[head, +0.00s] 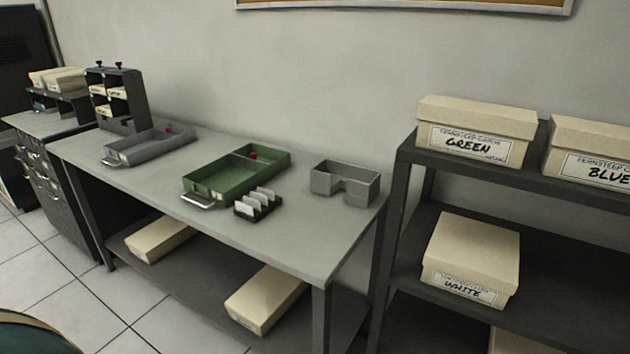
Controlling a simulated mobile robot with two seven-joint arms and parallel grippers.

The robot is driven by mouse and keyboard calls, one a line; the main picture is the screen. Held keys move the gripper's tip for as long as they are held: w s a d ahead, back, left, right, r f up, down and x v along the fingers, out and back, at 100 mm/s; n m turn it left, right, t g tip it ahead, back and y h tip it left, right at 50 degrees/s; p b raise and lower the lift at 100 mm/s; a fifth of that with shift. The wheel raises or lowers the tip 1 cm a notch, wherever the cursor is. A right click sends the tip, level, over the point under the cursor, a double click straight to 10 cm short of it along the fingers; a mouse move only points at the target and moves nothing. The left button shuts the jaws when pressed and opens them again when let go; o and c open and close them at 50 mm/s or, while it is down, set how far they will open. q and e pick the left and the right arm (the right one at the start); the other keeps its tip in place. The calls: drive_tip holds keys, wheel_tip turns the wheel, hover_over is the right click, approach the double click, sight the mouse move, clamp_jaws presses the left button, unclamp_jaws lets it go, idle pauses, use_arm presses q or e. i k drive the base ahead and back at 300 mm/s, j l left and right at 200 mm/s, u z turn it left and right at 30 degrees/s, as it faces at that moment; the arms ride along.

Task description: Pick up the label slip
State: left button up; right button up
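Several small white slips (256,200) stand upright in a small black rack (243,212) on the grey table (300,250). The rack is just right of the green tray's front end. I cannot tell whether one of these is the label slip; no writing on them is legible. Neither of my grippers is in view.
On the table are a green tray (210,182), a grey tray (115,152) and an open grey box (345,190). A shelf unit (405,195) at right holds cream boxes marked GREEN (478,115), BLUE (590,135) and WHITE (475,250). The table's front right is clear.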

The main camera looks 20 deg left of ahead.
sight(253, 203)
drive_tip(key=i+j, duration=0.15)
drive_tip(key=j, duration=0.35)
drive_tip(key=i+j, duration=0.1)
drive_tip(key=j, duration=0.35)
drive_tip(key=i+j+z, duration=0.1)
drive_tip(key=j, duration=0.4)
drive_tip(key=i+j, duration=0.15)
drive_tip(key=j, duration=0.35)
drive_tip(key=i+j, duration=0.15)
drive_tip(key=j, duration=0.35)
drive_tip(key=i+j+z, duration=0.1)
drive_tip(key=j, duration=0.4)
